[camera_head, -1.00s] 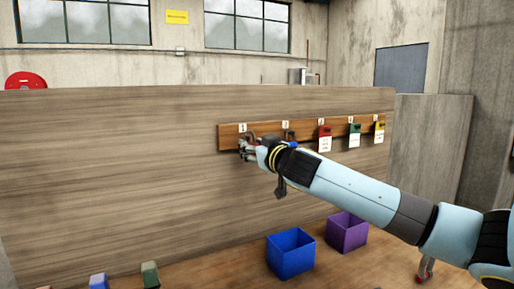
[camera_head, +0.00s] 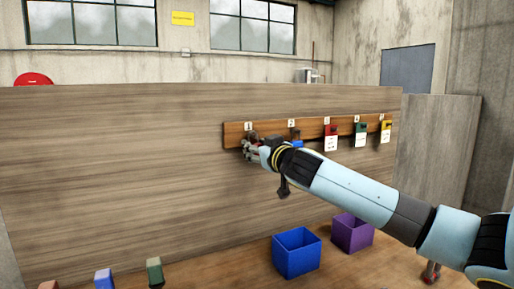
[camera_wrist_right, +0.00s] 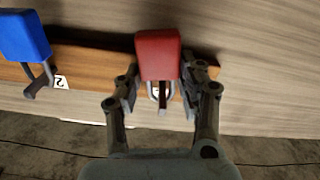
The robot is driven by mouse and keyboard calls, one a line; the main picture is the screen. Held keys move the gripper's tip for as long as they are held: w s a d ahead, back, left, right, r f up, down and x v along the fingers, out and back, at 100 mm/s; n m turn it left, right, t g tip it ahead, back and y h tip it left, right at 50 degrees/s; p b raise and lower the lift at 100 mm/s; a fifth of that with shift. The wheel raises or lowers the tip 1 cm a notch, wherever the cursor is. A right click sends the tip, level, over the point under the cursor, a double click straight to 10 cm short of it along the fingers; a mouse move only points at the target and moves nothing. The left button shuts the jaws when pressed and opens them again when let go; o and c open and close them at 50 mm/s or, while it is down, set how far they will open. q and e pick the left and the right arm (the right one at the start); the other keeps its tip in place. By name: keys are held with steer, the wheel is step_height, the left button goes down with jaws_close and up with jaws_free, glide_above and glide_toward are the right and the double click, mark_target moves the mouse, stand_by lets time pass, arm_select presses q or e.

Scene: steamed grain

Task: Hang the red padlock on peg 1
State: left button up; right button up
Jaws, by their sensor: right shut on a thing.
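The red padlock (camera_wrist_right: 158,56) is between the two fingers of my right gripper (camera_wrist_right: 162,84), which is shut on it in the right wrist view. Its shackle points down in that picture, in front of the wooden peg board (camera_wrist_right: 92,83). The shackle is at the peg marked 1, but I cannot tell whether the peg is through it. In the head view my right gripper (camera_head: 252,147) is at the left end of the peg board (camera_head: 233,140), just below label 1 (camera_head: 248,127), and mostly hides the padlock. My left gripper is not in view.
A blue padlock (camera_wrist_right: 24,36) hangs at peg 2. Red (camera_head: 331,131), green (camera_head: 360,128) and yellow (camera_head: 386,126) tagged locks hang further right. A blue bin (camera_head: 296,257) and purple bin (camera_head: 352,234) stand below. Several small blocks (camera_head: 154,272) are at lower left.

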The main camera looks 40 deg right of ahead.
steer(key=o, duration=1.3)
steer(key=v, duration=1.2)
